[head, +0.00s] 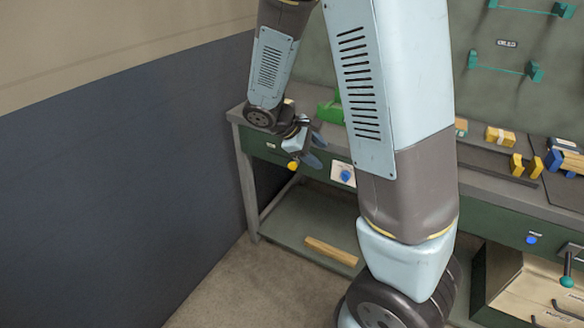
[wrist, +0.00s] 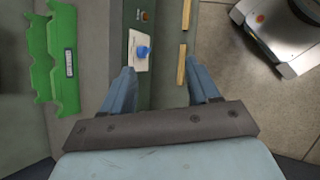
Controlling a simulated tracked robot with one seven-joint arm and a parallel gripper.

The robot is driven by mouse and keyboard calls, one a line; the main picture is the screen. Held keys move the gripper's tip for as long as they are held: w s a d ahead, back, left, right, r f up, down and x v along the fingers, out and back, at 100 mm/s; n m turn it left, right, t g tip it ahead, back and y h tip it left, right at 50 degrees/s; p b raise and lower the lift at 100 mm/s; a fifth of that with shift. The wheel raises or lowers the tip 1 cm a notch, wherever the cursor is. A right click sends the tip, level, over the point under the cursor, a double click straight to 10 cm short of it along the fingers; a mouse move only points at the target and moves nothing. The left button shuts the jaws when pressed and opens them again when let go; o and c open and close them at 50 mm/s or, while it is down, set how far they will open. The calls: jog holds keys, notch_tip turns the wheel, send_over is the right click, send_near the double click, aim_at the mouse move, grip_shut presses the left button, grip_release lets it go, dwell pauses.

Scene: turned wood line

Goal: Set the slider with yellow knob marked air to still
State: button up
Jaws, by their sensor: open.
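The slider's yellow knob (head: 293,165) shows in the head view on the bench's green front, near its left end. Its scale, any "air" or "still" marking and its setting cannot be read. My gripper (head: 316,150) is just above and to the right of the knob in that picture, apart from it as far as I can tell. In the wrist view my gripper (wrist: 160,68) is open and empty, its two fingers spread over the bench's front edge. The yellow knob is not visible in the wrist view.
A blue knob on a white plate (head: 342,172) sits right of the yellow one; the blue knob (wrist: 143,52) also shows near one finger. A green rack (wrist: 65,62) lies on the bench. A wooden strip (head: 331,251) lies on the lower shelf. A dark wall (head: 110,180) stands left.

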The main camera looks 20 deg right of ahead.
jog(key=w+a+f+n+t+h, duration=0.2)
jog(key=w+f+n, duration=0.1)
jog(key=f+n, duration=0.15)
jog(key=w+a+f+n+t+h, duration=0.2)
jog(key=w+f+n+h, duration=0.15)
jog(key=f, duration=0.25)
jog(key=n+t, duration=0.9)
jog(key=n, duration=0.3)
send_near(291, 168)
jog(key=shift+y, duration=0.45)
jog(key=x, duration=1.1)
jog(key=shift+s+d+r, duration=0.1)
jog(key=shift+s+r, duration=0.05)
jog(key=shift+r, duration=0.1)
jog(key=shift+c, duration=0.3)
grip_shut()
